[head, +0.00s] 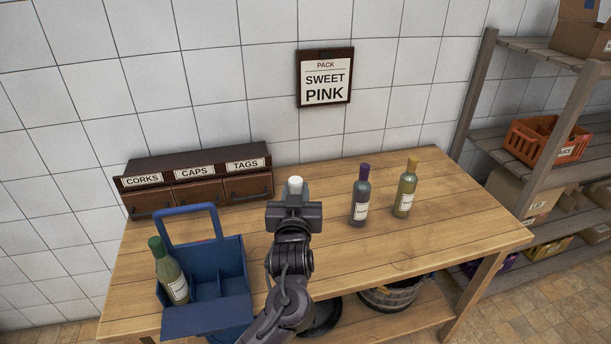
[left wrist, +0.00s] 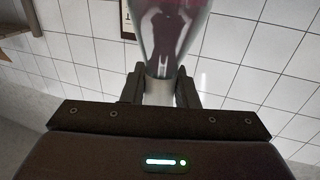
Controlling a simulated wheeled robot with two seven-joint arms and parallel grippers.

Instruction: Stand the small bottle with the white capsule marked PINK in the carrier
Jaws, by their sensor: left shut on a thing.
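My left gripper (head: 294,206) is shut on the neck of the white-capsuled bottle (head: 295,185). In the head view only the top of its white capsule shows above the fingers; the body is hidden behind my gripper. The left wrist view shows the bottle's pinkish glass (left wrist: 172,35) and its white neck between the fingers (left wrist: 160,90). No PINK marking can be read on it. The blue carrier (head: 207,320) stands on the table to the left of my gripper, its handle raised. A green-capsuled bottle (head: 171,275) stands tilted-looking in its left part; compartments to the right look empty.
A dark bottle with a purple capsule (head: 361,197) and a yellowish bottle with a gold capsule (head: 406,190) stand on the table (head: 450,225) to the right. A drawer box (head: 197,187) stands behind the carrier. A wall sign (head: 325,78) reads PACK SWEET PINK. Shelves stand far right.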

